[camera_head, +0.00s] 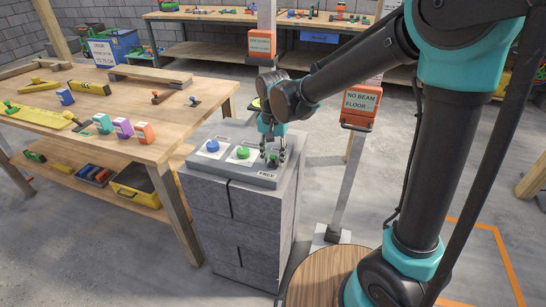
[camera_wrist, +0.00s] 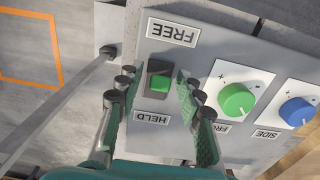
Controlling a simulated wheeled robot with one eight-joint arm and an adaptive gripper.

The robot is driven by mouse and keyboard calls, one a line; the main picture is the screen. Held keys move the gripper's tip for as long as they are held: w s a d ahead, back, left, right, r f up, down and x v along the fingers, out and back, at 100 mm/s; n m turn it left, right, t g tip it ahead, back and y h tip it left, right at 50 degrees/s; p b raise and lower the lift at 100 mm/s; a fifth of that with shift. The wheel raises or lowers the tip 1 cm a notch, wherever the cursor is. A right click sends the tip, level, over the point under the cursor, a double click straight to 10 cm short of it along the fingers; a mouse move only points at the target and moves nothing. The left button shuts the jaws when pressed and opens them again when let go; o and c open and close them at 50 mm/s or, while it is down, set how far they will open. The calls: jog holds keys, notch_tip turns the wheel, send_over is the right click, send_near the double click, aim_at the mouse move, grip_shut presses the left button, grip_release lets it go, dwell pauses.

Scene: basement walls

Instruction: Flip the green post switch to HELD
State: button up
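The green post switch (camera_wrist: 160,84) sits in a dark housing on the grey top of a cabinet (camera_head: 240,215). In the wrist view, a FREE label (camera_wrist: 172,32) is above it and a HELD label (camera_wrist: 152,118) below it. Its green part shows in the lower half of the housing, nearer HELD; I cannot tell which way it is set. My gripper (camera_wrist: 157,90) is open, its fingers apart on either side of the switch, with no clear contact. In the head view, my gripper (camera_head: 273,152) points down over the cabinet's right end, partly hiding the switch.
A green knob (camera_wrist: 236,100) and a blue knob (camera_wrist: 297,111) stand on white plates beside the switch, the green one close to my right finger. A metal post with a NO BEAM FLOOR sign (camera_head: 361,102) rises behind the cabinet. A wooden workbench (camera_head: 150,150) stands left.

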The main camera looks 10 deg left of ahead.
grip_shut()
jog(key=shift+w, duration=0.1)
jog(key=shift+w+r+g, duration=0.15)
jog(key=shift+w+g, duration=0.35)
jog(key=shift+g, duration=0.7)
jog(key=shift+w+d+g+y, duration=0.1)
jog(key=shift+w+g+y, duration=0.15)
jog(key=shift+g, duration=0.5)
jog(key=shift+w+g+y, duration=0.15)
jog(key=shift+w+g, duration=0.1)
jog(key=shift+g, duration=0.5)
jog(key=shift+o, duration=1)
grip_release()
